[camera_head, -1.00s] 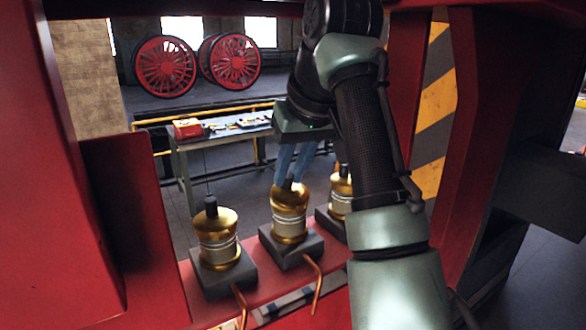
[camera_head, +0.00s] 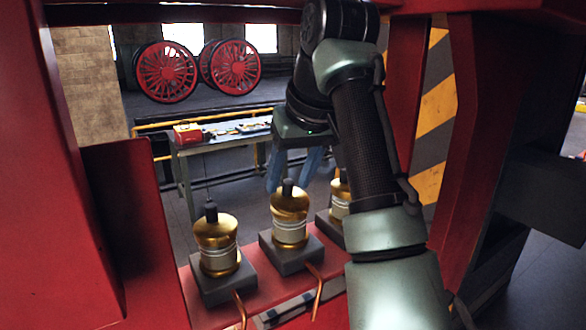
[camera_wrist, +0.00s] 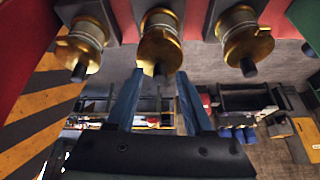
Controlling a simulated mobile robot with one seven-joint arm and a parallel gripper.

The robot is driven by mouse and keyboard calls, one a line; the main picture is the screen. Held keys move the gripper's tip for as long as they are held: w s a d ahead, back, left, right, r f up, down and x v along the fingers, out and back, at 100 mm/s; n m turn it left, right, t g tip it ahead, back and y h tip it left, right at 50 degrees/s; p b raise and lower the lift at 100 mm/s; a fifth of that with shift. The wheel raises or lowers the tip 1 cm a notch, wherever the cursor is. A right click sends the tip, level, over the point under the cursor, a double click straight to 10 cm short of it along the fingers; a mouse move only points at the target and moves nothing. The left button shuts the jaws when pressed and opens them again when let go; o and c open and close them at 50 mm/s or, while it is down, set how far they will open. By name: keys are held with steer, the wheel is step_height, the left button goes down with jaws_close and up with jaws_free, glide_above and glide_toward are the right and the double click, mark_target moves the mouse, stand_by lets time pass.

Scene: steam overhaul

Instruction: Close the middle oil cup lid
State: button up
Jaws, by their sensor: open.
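The middle oil cup (camera_head: 289,228) is brass with a pale band and stands on a grey block between two similar cups. The gripper holds nothing.
The left cup (camera_head: 218,247) has its knob upright. The right cup (camera_head: 340,205) is partly hidden by my arm. Copper pipes (camera_head: 318,290) run in front of the blocks. Red frame walls (camera_head: 130,230) enclose the opening. A workbench (camera_head: 225,140) stands behind.

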steer(key=b+v, duration=0.2)
steer(key=v, duration=1)
steer(key=shift+f, duration=0.1)
